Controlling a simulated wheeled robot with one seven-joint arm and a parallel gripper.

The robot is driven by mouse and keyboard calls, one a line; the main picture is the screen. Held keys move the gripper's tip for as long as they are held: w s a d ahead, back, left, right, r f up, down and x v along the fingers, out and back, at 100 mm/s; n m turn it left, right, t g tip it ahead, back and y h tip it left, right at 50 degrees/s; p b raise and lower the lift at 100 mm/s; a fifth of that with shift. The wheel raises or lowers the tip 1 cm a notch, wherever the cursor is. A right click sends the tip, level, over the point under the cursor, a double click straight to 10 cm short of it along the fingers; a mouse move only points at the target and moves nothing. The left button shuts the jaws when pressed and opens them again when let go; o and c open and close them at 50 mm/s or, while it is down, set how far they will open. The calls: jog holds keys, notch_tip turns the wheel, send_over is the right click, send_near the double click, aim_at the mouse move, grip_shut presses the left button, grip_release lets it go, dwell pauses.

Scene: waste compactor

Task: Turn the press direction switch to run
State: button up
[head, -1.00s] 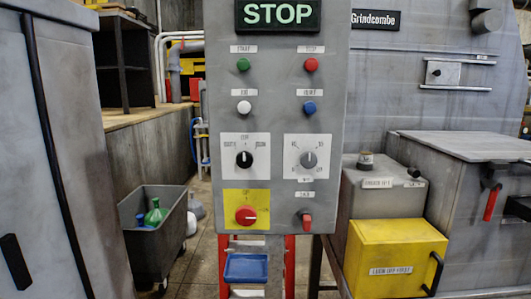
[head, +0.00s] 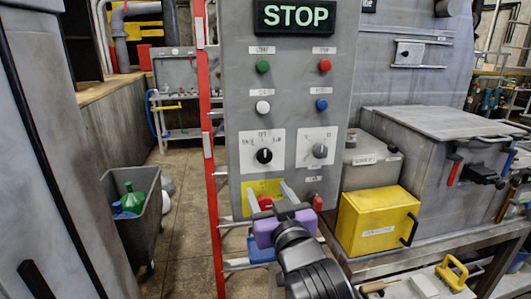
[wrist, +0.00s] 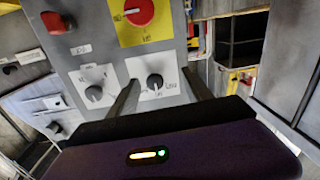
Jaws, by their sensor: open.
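The control panel (head: 290,110) stands upright in front of me with a lit STOP display at its top. A black rotary knob (head: 264,155) sits on a white plate at the panel's left; its light mark points at the top label. The plate's lettering is too small to read surely. My gripper (head: 269,187) is open and empty, below the knob in the head view and in front of the panel. In the wrist view, which is upside down, the black knob (wrist: 154,82) shows between the two fingers, with no visible contact.
A grey knob (head: 320,151) is beside the black one. A red knob (head: 265,202) on a yellow plate, partly hidden by my gripper, is below. Push buttons are above. A red-railed ladder (head: 213,170) stands behind the panel. A yellow box (head: 375,222) is at right, a bin (head: 140,225) at left.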

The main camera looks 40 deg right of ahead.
jog(key=m+h, duration=0.1)
send_near(265, 156)
jog(key=w, duration=0.1)
jog(key=shift+d+p+x, duration=0.25)
jog(key=shift+p+x, duration=1.1)
jog(key=shift+x, duration=2.75)
jog(key=shift+s, duration=0.15)
grip_shut()
